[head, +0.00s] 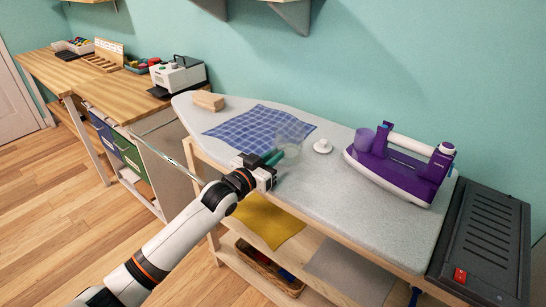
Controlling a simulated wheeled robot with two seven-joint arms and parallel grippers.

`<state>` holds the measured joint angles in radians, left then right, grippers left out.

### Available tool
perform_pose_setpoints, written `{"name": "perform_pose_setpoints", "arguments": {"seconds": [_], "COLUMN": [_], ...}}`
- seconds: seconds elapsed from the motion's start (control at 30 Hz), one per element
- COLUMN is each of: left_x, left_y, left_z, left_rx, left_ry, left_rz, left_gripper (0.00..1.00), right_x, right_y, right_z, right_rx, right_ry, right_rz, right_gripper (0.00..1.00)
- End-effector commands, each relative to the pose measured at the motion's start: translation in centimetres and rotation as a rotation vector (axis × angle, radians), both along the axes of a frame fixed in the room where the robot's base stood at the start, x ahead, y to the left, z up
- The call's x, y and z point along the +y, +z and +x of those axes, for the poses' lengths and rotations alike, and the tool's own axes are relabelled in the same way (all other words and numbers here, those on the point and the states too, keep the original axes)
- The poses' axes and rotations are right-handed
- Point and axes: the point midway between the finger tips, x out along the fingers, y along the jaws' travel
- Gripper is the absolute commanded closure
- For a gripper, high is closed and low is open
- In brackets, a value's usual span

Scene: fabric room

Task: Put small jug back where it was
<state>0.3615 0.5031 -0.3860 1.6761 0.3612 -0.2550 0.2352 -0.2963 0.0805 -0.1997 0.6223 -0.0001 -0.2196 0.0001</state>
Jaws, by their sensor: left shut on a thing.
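The small jug (291,132) is a clear, see-through vessel at the middle of the grey ironing board (400,222). My left gripper (273,157) reaches in from the lower left and is shut on the jug's near left side. The jug looks upright, beside the right edge of a blue checked cloth (254,128). I cannot tell whether its base touches the board. My right gripper is not in view.
A white knob-like piece (323,146) lies just right of the jug. A wooden block (208,101) sits at the board's left end. Bare board shows along the front.

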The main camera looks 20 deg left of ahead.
Motion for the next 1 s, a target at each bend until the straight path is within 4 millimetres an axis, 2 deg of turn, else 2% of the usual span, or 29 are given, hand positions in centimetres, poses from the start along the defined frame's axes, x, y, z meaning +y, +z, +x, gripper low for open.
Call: {"name": "perform_pose_setpoints", "arguments": {"seconds": [0.3,0.33,0.43,0.47,0.73,0.87,1.0], "left_x": [0.0,0.0,-0.1,0.0,0.0,0.0,0.9], "left_y": [-1.1,-1.1,-1.1,-1.1,-0.8,0.3,-0.1], "left_z": [0.0,0.0,0.0,0.0,0.0,0.0,-2.5], "left_rx": [0.003,0.006,0.005,0.004,0.001,0.000,0.002], "left_ry": [0.000,0.000,0.000,0.000,0.000,0.000,0.000], "left_rz": [-0.001,0.000,0.000,-0.001,0.000,0.000,0.002], "left_gripper": [1.00,0.83,0.67,0.65,0.65,0.65,0.65], "right_x": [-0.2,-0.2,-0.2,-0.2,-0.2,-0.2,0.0], "right_y": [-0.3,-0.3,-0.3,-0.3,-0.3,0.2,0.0], "right_z": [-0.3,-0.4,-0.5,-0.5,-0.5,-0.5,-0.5], "right_rx": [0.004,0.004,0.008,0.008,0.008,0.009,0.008], "right_ry": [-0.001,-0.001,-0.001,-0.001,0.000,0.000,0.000], "right_rz": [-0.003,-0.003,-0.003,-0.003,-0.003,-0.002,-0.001], "right_gripper": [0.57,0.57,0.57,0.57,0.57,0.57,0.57]}}
